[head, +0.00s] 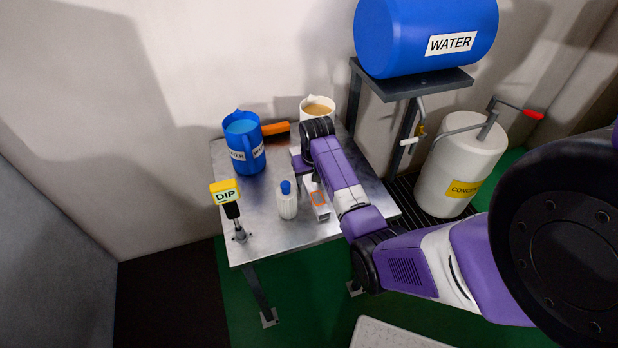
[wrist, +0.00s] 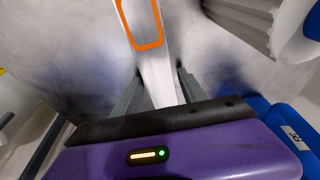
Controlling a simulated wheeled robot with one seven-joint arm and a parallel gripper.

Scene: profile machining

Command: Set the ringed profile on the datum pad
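The ringed profile (head: 318,199) is a pale grey bar with an orange outline ring on its upper face. In the head view it lies at the table's right part, partly hidden by my arm. In the wrist view the profile (wrist: 157,75) runs from the top edge down between my fingers, its ring near the top. My gripper (wrist: 160,82) has one finger on each side of the bar, very close to it; I cannot tell whether they press on it. In the head view my gripper (head: 301,163) is low over the table, mostly hidden. I cannot make out the datum pad.
On the metal table (head: 265,222) stand a blue water jug (head: 241,148), a cream jug (head: 316,108), a white bottle with a blue cap (head: 287,203) and a yellow DIP sign (head: 225,192). An orange object (head: 275,129) lies at the back.

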